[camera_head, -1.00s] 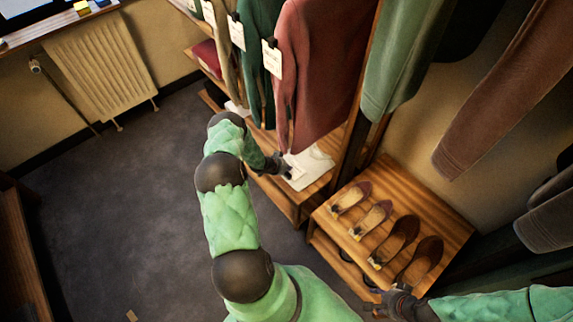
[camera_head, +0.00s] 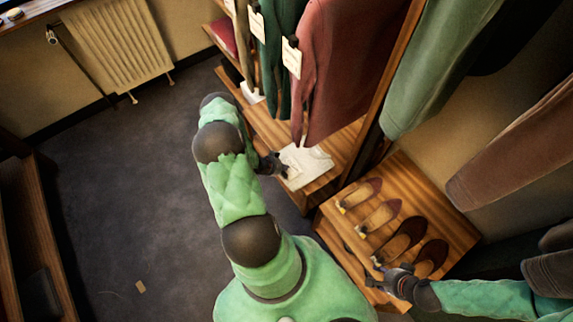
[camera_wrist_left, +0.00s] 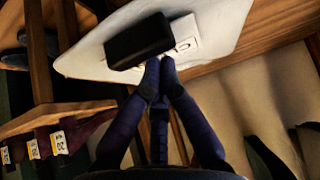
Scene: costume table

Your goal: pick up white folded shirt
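The white folded shirt (camera_head: 308,162) lies on the wooden shelf below the hanging red garment. In the left wrist view the shirt (camera_wrist_left: 215,30) fills the top, with a small white tag on it. My left gripper (camera_head: 283,170) is at the shirt's left edge. In the left wrist view its dark fingers (camera_wrist_left: 160,76) come close together at the shirt's near edge. A black block-like shape (camera_wrist_left: 138,40) covers part of the shirt. I cannot tell whether the fingers grip the cloth. My right gripper (camera_head: 376,272) is empty, fingers apart, beside the shoe rack.
A wooden rack (camera_head: 335,222) with several shoes stands right of the shirt. A red garment (camera_head: 335,75) and other clothes with tags hang just above the shelf. A radiator (camera_head: 115,45) is at the far left wall.

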